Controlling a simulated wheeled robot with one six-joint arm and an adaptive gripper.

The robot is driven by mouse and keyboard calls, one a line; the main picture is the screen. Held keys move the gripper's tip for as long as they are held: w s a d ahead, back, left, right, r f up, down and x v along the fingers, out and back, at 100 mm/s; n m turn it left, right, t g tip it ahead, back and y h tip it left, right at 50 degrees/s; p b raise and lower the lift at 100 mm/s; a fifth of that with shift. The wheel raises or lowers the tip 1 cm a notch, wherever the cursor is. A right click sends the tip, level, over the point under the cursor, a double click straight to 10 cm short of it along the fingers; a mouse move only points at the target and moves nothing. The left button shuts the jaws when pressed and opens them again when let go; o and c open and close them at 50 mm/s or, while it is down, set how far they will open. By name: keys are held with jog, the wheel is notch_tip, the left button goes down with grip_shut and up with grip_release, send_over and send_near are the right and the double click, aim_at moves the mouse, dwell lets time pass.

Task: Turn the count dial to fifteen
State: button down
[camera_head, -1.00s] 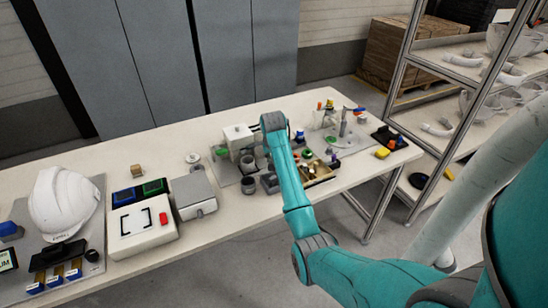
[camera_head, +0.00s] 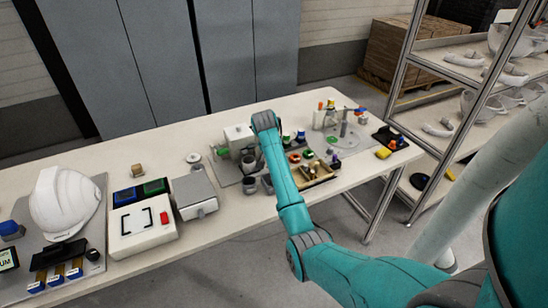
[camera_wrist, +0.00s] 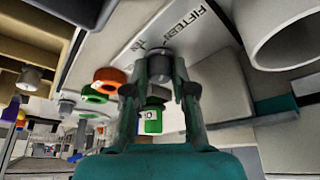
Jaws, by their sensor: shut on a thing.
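In the wrist view the count dial, a small grey knob (camera_wrist: 159,66), sits between the tips of my gripper (camera_wrist: 160,80). The gripper is shut on the knob. The pale dial plate (camera_wrist: 205,38) behind it carries the word FIFTEEN, running up to the right of the knob. Other lettering just left of the knob is partly hidden. The knob's pointer cannot be made out. In the head view my gripper (camera_head: 249,163) is small and partly hidden by my teal wrist, low over the table; the dial cannot be made out there.
An orange ring (camera_wrist: 109,77) and a green ring (camera_wrist: 94,94) lie left of the gripper in the wrist view. A wide grey cup (camera_wrist: 290,35) stands close at the right. In the head view, a wooden tray (camera_head: 322,181) of small parts lies right of my arm.

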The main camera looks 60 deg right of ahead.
jog(key=c, duration=1)
grip_release()
jog(key=shift+o, duration=0.2)
jog(key=v, duration=1.2)
